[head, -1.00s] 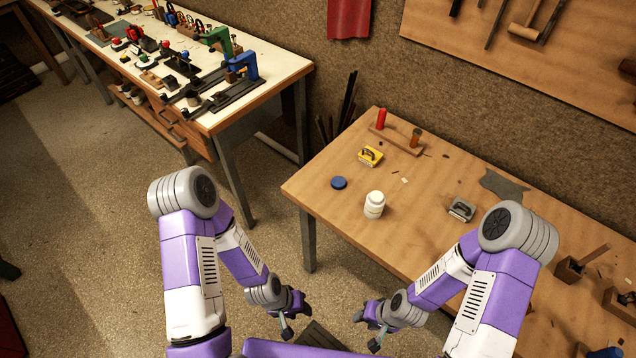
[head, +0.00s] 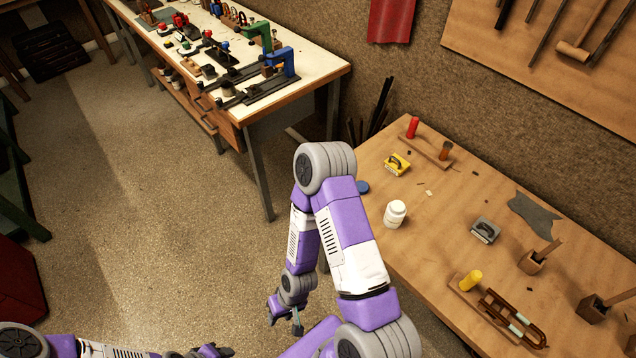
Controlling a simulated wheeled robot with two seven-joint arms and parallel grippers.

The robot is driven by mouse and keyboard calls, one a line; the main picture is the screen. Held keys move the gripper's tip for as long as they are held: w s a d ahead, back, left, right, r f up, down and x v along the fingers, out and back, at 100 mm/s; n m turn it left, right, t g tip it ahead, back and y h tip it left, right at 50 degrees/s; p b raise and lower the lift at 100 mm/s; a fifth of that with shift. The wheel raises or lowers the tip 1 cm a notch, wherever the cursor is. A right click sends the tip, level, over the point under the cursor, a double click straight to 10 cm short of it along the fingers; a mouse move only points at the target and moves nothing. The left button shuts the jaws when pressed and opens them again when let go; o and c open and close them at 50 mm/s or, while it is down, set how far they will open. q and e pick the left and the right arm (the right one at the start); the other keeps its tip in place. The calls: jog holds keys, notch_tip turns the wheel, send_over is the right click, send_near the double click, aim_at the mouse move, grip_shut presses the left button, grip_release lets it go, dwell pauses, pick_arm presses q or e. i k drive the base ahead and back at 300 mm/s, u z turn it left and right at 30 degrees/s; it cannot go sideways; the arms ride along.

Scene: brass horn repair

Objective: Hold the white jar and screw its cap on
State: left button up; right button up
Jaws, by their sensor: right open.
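The white jar (head: 395,214) stands upright on the wooden bench (head: 440,265), near its left edge. A round blue cap (head: 362,187) lies on the bench just behind and left of the jar, partly hidden by my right arm. The jar and cap are apart. My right gripper (head: 284,314) is open and empty, over the floor to the left of the bench, pointing down. My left gripper (head: 214,351) shows only in part at the bottom edge, left of the right one, and its fingers cannot be made out. Neither gripper is at the jar.
A yellow tin (head: 397,164), a rack with a red handle (head: 412,127), a grey metal block (head: 485,230) and a grey cloth (head: 535,215) lie around the jar. A yellow-handled tool (head: 471,281) is nearer. A second bench (head: 310,77) stands at back left. The floor between is clear.

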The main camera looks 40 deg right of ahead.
aim_at(395, 213)
jog(key=u, duration=0.05)
jog(key=i, duration=1.55)
jog(key=z, duration=4)
